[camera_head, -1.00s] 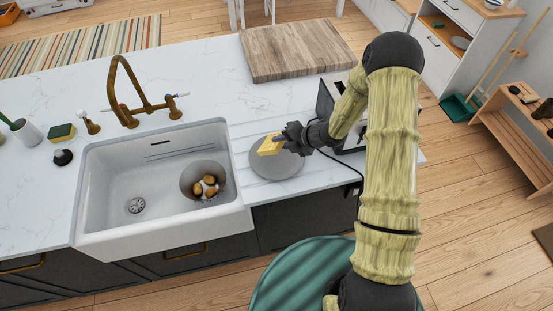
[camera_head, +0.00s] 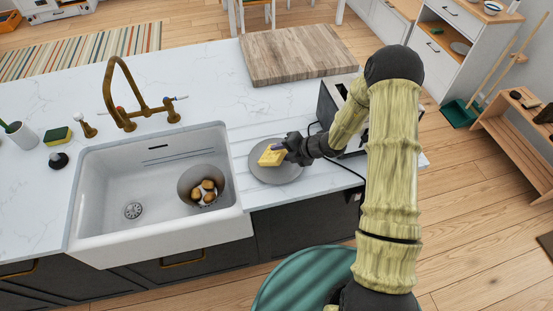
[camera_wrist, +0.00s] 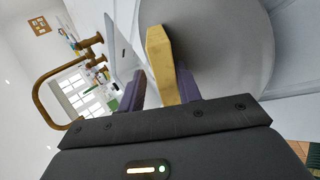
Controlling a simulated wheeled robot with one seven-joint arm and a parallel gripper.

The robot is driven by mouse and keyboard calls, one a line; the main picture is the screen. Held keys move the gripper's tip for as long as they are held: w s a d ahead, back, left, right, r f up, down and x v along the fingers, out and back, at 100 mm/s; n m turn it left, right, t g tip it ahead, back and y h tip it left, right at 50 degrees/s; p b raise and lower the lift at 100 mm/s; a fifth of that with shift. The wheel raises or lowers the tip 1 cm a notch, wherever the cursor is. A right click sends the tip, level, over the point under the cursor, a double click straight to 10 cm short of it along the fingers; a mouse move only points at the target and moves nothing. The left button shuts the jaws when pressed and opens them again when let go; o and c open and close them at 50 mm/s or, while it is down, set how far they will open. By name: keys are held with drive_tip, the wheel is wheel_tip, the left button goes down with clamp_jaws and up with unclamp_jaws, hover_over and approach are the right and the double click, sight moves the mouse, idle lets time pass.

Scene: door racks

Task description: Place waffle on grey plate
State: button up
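The yellow waffle (camera_head: 272,155) is over the grey plate (camera_head: 277,175), on its left half, between the fingers of my gripper (camera_head: 281,151). In the wrist view the waffle (camera_wrist: 161,62) shows as a narrow, slightly tilted slab in front of the grey plate (camera_wrist: 225,40). My gripper (camera_wrist: 162,90) has its left finger apart from the waffle, with a gap between them. Its right finger is close against the waffle. Whether the waffle's underside touches the plate is hidden.
The white sink (camera_head: 110,190) left of the plate holds a grey bowl (camera_head: 187,192) with several brown items. A dark toaster-like appliance (camera_head: 328,104) stands right of the plate. A wooden board (camera_head: 297,55) lies behind. The counter between board and plate is clear.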

drive_tip(key=p+v, duration=0.4)
drive_tip(key=v, duration=0.4)
drive_tip(key=shift+p, duration=0.35)
drive_tip(key=shift+r, duration=0.1)
wheel_tip(320, 180, up, 8)
drive_tip(key=d+p, duration=0.2)
drive_tip(key=p, duration=0.4)
drive_tip(key=shift+s+p, duration=0.4)
drive_tip(key=shift+s, duration=0.05)
